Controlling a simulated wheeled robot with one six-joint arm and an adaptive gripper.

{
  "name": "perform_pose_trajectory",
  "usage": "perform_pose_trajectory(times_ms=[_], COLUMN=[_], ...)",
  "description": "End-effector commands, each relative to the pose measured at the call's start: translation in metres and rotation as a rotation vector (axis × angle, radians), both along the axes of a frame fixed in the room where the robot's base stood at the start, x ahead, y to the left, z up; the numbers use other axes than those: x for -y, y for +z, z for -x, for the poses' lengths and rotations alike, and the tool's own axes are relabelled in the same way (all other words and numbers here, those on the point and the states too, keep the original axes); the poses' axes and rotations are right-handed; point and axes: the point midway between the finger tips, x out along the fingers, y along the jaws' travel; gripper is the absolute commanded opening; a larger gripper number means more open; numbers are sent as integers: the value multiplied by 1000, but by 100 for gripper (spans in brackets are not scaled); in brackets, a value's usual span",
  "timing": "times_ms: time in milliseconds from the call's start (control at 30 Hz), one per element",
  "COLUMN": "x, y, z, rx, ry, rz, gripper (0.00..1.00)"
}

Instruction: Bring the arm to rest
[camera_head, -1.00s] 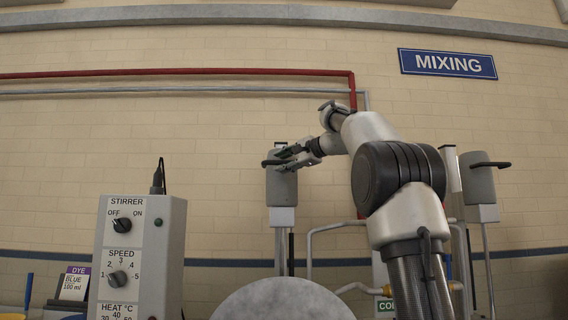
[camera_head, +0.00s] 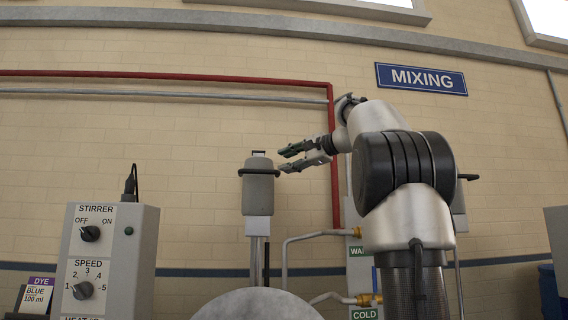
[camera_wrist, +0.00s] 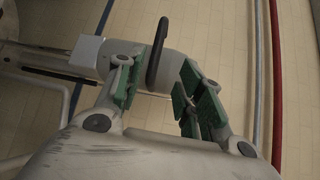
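My gripper (camera_head: 305,157) is at the end of my raised arm, in front of the brick wall. Its two fingers are apart with nothing between them. In the wrist view the gripper (camera_wrist: 155,95) shows green pads spread apart. A grey motor head with a dark loop handle (camera_head: 259,187) stands on a metal post, left of and a little below the fingertips. It also shows in the wrist view (camera_wrist: 171,68), beyond the fingers. The gripper appears clear of it.
A pale round surface (camera_head: 256,305) is at bottom centre. Pipes and valves marked WARM and COLD (camera_head: 365,314) are close to my arm.

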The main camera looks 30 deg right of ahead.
Motion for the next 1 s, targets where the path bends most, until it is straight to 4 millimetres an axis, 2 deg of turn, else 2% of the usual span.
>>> perform_pose_trajectory(times_ms=[400, 533, 567, 667, 700, 767, 800, 867, 900, 1000], x=[0, 5, 14, 41, 52, 61, 61, 55, 49, 27], y=[0, -1, -12, -69, -98, -145, -177, -223, -251, -318], z=[0, -1, -3, -10, -6, 6, 18, 40, 56, 104], rx=[1, 34, 24, -60, -108, -191, -247, -328, -376, -481], ry=[0, -6, -22, -54, -66, -63, -46, -1, 40, 169], rz=[3, 101, 152, 268, 325, 428, 501, 613, 687, 869], gripper=[37, 37, 37, 37, 37, 37, 37, 37, 37, 37])
